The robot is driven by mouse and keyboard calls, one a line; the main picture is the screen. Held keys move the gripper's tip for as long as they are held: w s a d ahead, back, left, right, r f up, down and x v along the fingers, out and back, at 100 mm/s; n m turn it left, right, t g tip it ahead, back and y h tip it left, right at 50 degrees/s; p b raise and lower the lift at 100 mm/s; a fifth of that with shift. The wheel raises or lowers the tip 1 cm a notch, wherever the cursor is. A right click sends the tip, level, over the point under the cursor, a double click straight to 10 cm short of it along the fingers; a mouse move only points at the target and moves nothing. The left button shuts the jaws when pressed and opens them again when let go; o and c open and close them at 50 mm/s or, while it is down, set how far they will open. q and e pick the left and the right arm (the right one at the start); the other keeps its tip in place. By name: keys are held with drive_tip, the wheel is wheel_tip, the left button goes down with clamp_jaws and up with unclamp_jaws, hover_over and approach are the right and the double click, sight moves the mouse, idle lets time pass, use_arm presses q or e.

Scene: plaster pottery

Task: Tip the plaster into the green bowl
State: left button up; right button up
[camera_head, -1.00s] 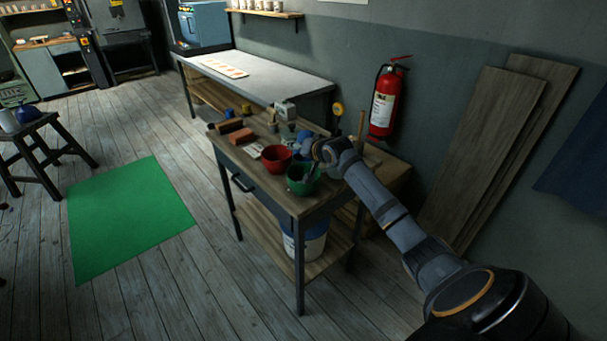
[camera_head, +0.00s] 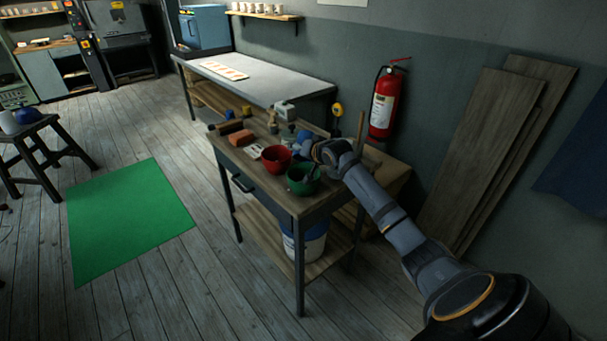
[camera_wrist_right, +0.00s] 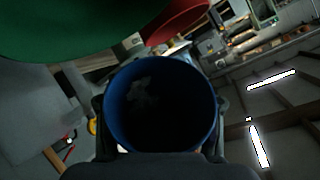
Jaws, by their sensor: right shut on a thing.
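The green bowl (camera_head: 302,187) stands near the front corner of the wooden worktable. It also fills the top left of the right wrist view (camera_wrist_right: 70,28). My right gripper (camera_head: 318,151) is just behind and above the bowl in the head view. It is shut on a blue cup (camera_wrist_right: 113,122), whose open mouth faces the wrist camera. The cup's inside is dark with a pale patch (camera_wrist_right: 143,95) that may be plaster. In the head view the cup is small and mostly hidden by the gripper. My left gripper is not in view.
A red bowl (camera_head: 275,165) stands left of the green bowl. Brick-coloured blocks (camera_head: 241,138) and small tools lie farther left on the worktable (camera_head: 290,204). A fire extinguisher (camera_head: 385,105) hangs behind. A white and blue bucket (camera_head: 303,246) stands on the lower shelf.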

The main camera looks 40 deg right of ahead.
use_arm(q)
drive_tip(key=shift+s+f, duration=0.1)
use_arm(e)
drive_tip(key=shift+s+r, duration=0.1)
use_arm(q)
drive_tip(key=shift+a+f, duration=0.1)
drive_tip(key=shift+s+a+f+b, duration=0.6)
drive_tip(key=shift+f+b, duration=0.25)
drive_tip(key=shift+b, duration=0.2)
use_arm(e)
drive_tip(key=shift+s+a+r+n+t+h, duration=0.1)
drive_tip(key=shift+a+r+n+t+h, duration=0.1)
drive_tip(key=shift+n+t+h, duration=0.3)
idle(1.1)
